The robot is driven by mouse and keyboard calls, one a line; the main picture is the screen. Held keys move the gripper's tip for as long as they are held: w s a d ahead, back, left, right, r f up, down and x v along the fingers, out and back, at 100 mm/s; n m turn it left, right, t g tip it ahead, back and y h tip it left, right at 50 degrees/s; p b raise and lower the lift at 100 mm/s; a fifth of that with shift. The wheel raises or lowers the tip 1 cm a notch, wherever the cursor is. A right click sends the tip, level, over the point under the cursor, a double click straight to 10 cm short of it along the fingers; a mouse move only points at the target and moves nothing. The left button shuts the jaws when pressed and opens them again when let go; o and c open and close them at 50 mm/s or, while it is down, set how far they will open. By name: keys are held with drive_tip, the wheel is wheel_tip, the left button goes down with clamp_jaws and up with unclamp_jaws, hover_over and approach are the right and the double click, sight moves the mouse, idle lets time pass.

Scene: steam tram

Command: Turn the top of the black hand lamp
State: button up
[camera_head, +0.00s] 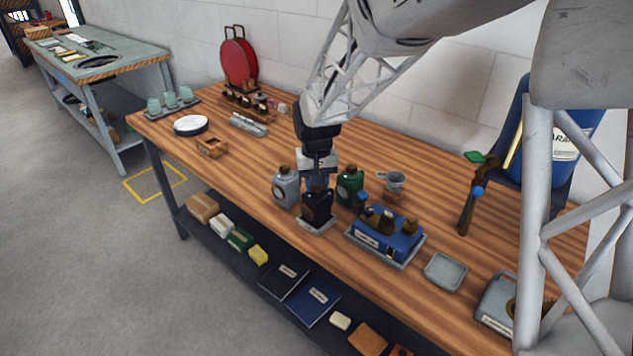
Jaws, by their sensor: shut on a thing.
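The black hand lamp (317,207) stands upright on a small pale tray (315,226) near the front edge of the wooden workbench. My gripper (317,182) points straight down from above and is shut on the top of the lamp. The jaws and my arm hide most of the lamp's top, so how far it is turned cannot be seen.
A grey bottle-like lamp (285,187) stands close on the left and a green one (350,186) close on the right. A blue box (384,237) with brown knobs lies at right, beside a shallow grey tray (445,271). A grey cup (392,183) stands behind.

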drive_tip(key=shift+n, duration=0.5)
drive_tip(key=o, duration=0.9)
drive_tip(key=shift+o, duration=0.2)
drive_tip(key=shift+r, duration=3.95)
